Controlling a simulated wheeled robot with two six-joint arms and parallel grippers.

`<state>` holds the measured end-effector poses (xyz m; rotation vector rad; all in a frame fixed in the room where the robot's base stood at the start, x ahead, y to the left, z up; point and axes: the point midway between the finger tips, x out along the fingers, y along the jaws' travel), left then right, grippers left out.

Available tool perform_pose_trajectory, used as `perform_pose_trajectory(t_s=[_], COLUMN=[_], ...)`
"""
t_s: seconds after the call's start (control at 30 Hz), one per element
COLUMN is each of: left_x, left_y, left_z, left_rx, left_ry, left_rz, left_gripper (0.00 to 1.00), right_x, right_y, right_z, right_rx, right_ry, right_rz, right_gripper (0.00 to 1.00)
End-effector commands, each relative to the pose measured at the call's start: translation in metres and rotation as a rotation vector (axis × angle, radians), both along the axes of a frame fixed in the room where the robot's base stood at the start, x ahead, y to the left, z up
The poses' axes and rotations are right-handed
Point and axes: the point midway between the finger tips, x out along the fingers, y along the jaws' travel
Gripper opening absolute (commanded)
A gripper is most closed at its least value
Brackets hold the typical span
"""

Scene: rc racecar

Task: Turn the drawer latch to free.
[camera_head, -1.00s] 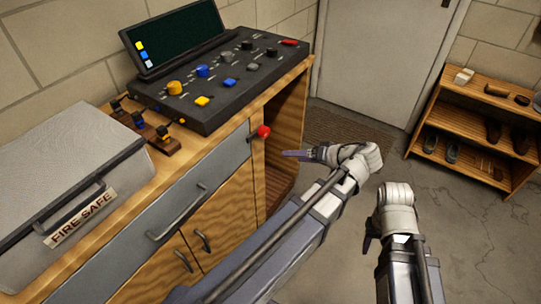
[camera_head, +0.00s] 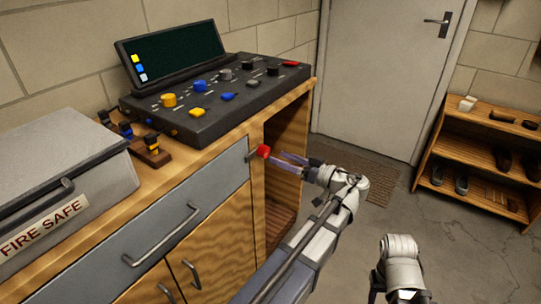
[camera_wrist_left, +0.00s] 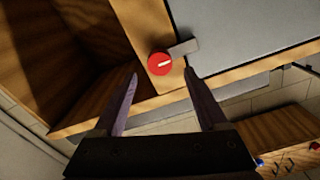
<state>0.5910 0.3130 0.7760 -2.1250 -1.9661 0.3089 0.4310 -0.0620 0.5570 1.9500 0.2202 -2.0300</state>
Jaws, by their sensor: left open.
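The drawer latch is a red round knob (camera_head: 263,152) on the wooden cabinet frame, at the right end of the grey drawer front (camera_head: 180,218). In the left wrist view the red knob (camera_wrist_left: 159,63) has a white line on its face, and a grey tab (camera_wrist_left: 184,47) reaches from it over the edge of the drawer front. My left gripper (camera_head: 284,159) is open, pointing at the knob. In the left wrist view its fingertips (camera_wrist_left: 160,76) are on either side of the knob's line, short of it; contact is not visible. My right gripper (camera_head: 378,280) is low, partly cut off, its jaws unclear.
A control console (camera_head: 220,95) with coloured knobs and a screen stands on the cabinet top. A grey fire-safe box (camera_head: 60,160) is at left, beside a small wooden rack (camera_head: 150,150). An open cabinet bay (camera_head: 288,130) lies right of the latch. A shoe shelf (camera_head: 480,150) is at far right.

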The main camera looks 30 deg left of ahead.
Motion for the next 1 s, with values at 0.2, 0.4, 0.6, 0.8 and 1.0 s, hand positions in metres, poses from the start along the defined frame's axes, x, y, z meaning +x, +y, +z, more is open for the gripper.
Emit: perform_pose_trajectory(t_s=[0.2,0.4,0.6,0.8,1.0], left_x=[0.002,0.004,0.004,0.004,0.004], left_y=[0.032,0.045,0.046,0.046,0.046], left_z=[0.0,0.0,0.0,0.0,0.0], left_rx=[-0.001,-0.001,-0.001,-0.001,-0.001], left_ry=[0.001,0.001,0.001,0.001,0.001], left_rz=[0.001,0.0,-0.001,-0.001,-0.001], left_gripper=[0.75,0.75,0.75,0.64,0.41], right_x=[0.0,0.0,0.0,0.0,0.0], right_y=[0.0,0.0,0.0,0.0,0.0], right_z=[0.0,0.0,0.0,0.0,0.0], right_rx=[0.0,0.0,0.0,0.0,0.0], right_ry=[0.0,0.0,0.0,0.0,0.0], right_rz=[0.0,0.0,0.0,0.0,0.0], right_gripper=[0.5,0.5,0.5,0.5,0.5])
